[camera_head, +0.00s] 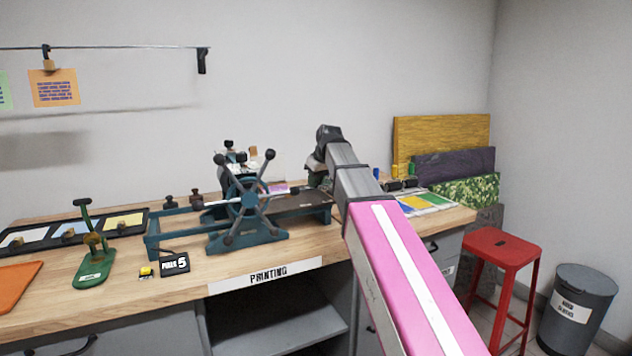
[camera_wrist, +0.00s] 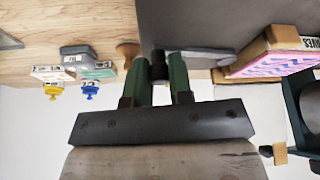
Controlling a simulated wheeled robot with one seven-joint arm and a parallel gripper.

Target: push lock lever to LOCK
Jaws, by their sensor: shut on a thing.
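In the wrist view my gripper (camera_wrist: 161,76) has its two green fingers close together around a small dark knob. The knob appears to be the end of the lock lever (camera_wrist: 205,57), a grey bar running to the right from the fingertips beside a dark flat surface. No LOCK marking is readable, so the lever's setting cannot be told. In the head view a blue-green press (camera_head: 248,232) with a spoked wheel stands on the wooden bench. My arm reaches over the bench to the right of the press and mostly hides my gripper and the lever.
Ink trays (camera_head: 415,204) and small bottles lie right of my arm. A green hand tool (camera_head: 92,268) and a PULLS 5 counter (camera_head: 174,264) stand at the left front. A red stool (camera_head: 503,248) and grey bin (camera_head: 578,310) are on the floor at right.

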